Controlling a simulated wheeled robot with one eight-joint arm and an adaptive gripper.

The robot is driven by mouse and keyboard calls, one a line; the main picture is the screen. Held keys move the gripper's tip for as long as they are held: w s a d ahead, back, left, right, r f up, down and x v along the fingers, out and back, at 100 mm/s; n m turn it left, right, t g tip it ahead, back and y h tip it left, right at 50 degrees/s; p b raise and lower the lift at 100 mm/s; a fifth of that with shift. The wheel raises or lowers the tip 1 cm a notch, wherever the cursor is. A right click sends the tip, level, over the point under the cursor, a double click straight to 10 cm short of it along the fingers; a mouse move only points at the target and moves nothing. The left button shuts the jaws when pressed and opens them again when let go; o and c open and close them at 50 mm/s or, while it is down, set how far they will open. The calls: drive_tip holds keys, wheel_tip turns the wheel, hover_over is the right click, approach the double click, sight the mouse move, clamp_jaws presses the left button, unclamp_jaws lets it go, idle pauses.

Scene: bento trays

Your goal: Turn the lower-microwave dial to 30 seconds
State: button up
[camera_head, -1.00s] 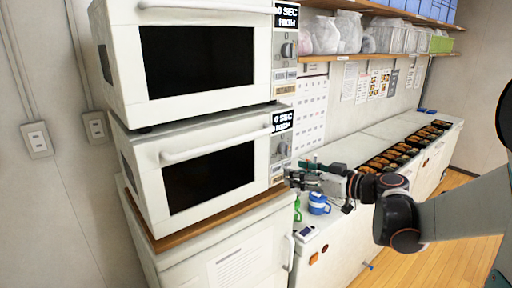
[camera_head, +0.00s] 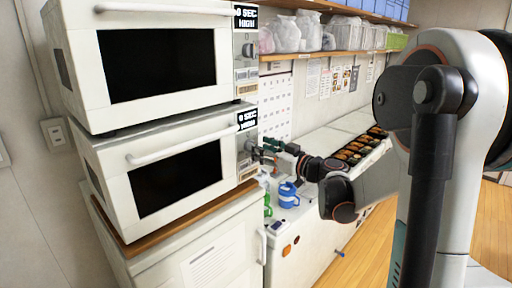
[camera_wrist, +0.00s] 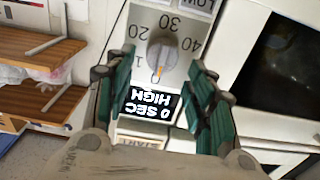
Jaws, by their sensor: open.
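The lower microwave (camera_head: 170,170) is white with a dark door and stands under a second microwave. Its display (camera_head: 247,119) reads 0 SEC. In the wrist view the lower microwave's grey dial (camera_wrist: 162,55) is ringed by numbers including 20, 30 and 40. An orange mark on the dial points toward the display (camera_wrist: 151,105), which appears upside down there and reads 0 SEC HIGH. My gripper (camera_wrist: 162,92) is open, its green fingers on either side of the display and the dial's near side. In the head view my gripper (camera_head: 262,150) is beside the control panel; the dial is partly hidden.
The upper microwave (camera_head: 160,55) sits right above. Below are a white cabinet (camera_head: 215,245), a counter with a blue-and-white cup (camera_head: 288,194) and a green object (camera_head: 267,204). Bento trays (camera_head: 355,152) line the far counter. Shelves with bags (camera_head: 295,35) hang behind.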

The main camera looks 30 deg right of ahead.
drive_tip(key=shift+x, duration=1.45)
drive_tip(key=c, duration=1)
drive_tip(key=shift+o, duration=0.2)
drive_tip(key=shift+m, duration=0.3)
